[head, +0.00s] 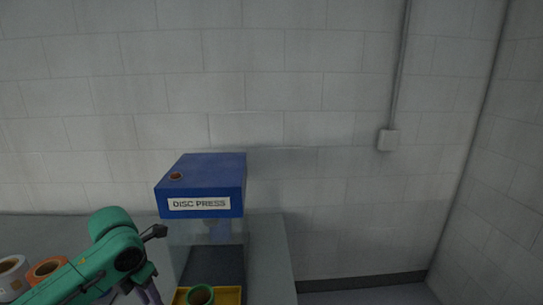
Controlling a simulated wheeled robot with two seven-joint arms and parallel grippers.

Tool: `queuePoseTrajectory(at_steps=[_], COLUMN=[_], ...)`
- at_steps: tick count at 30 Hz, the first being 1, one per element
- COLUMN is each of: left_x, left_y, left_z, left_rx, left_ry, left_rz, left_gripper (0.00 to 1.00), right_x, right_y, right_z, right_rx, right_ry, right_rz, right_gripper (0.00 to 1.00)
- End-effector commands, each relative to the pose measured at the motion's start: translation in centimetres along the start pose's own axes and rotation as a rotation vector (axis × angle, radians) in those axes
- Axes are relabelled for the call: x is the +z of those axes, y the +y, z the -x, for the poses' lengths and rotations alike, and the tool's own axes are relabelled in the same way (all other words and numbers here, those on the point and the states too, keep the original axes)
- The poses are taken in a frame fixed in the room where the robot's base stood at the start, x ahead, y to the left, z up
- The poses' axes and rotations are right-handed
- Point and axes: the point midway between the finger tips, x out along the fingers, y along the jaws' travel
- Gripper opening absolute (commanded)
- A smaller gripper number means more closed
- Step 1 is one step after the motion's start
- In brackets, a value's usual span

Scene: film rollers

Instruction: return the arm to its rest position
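My green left arm reaches in from the lower left, over the table. Its dark wrist end and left gripper (148,284) are near the left side of the disc press, low in the picture. The fingers are small and partly hidden by the arm, so I cannot tell whether they are open or shut, or whether they hold anything. My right arm and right gripper are out of view.
The blue-topped disc press (207,183) stands on the grey table (268,262). A green roll (200,294) is at a yellow tray (232,296) at its base. A white roll (12,270) and an orange roll (46,269) are at lower left. Right of the table is clear.

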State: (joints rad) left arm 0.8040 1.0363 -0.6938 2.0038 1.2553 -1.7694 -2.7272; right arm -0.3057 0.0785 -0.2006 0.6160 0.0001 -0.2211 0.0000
Motion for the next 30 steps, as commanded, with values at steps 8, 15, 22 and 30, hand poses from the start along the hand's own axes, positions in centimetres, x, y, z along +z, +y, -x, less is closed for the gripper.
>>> queuePoseTrajectory(at_steps=[8,15,22,30], left_x=[0.3,0.1,-1.5,-7.0], left_y=[-3.1,-7.0,-11.5,-12.4], left_z=[-2.8,-5.9,-9.2,-11.9], left_rx=[-0.022,-0.079,-0.210,-0.342], left_ry=[-0.027,-0.063,-0.079,-0.032], left_rz=[0.223,0.570,1.207,2.321], left_gripper=[0.34,0.34,0.34,0.34], right_x=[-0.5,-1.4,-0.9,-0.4], right_y=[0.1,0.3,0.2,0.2], right_z=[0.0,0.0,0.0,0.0], right_rx=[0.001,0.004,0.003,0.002], right_ry=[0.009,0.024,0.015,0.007], right_rz=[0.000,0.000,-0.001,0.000], right_gripper=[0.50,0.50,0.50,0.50])
